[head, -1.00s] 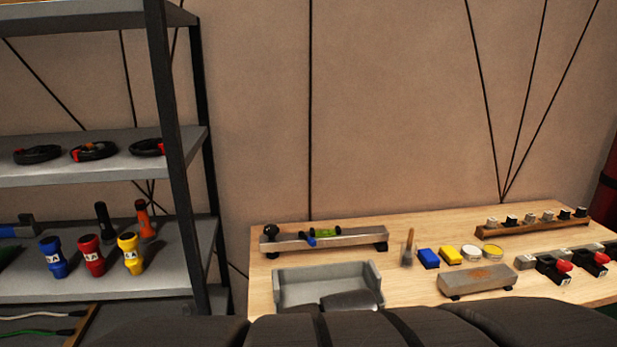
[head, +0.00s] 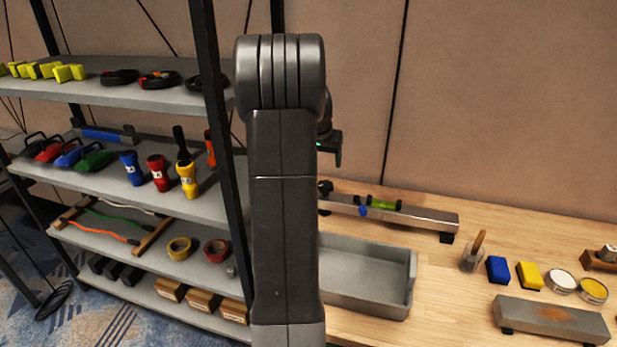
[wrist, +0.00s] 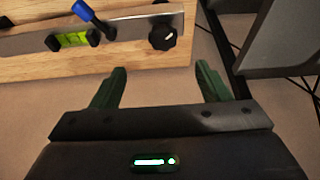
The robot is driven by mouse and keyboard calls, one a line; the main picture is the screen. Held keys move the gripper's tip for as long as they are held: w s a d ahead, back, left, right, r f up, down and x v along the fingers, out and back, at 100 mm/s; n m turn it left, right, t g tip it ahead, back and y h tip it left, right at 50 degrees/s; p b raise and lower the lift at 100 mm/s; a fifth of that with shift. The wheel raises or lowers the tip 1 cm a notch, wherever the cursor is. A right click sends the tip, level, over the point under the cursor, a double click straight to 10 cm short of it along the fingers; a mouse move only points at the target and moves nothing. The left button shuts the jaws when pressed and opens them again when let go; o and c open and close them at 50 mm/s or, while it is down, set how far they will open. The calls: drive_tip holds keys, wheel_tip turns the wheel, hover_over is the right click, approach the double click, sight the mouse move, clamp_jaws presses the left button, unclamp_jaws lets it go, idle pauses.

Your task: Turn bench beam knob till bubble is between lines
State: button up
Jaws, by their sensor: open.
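The metal bench beam (head: 425,217) lies along the back of the wooden bench; its left end is close to my arm. Its black knob (wrist: 163,36) has a white mark and sits at the beam's end in the wrist view. In the head view the knob (head: 325,187) shows just right of my arm. The green vial (wrist: 74,40) sits in black holders; the bubble's place between the lines is too small to tell. My gripper (wrist: 161,67) is open and empty, fingers spread short of the knob and not touching it. The head view shows only part of it.
A blue-headed part (wrist: 83,11) stands by the vial. A grey tray (head: 412,270) lies in front of the beam. A shelf rack (head: 222,120) with flashlights and tapes stands left. A brush cup (head: 471,259) and blue and yellow blocks are to the right.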

sight(325, 184)
drive_tip(key=x, duration=0.4)
drive_tip(key=p+x, duration=0.1)
drive_tip(key=x, duration=0.4)
drive_tip(key=w+p+x, duration=0.1)
drive_tip(key=x, duration=0.4)
drive_tip(key=shift+a+r, duration=0.15)
drive_tip(key=c, duration=1)
drive_tip(key=shift+o, duration=0.2)
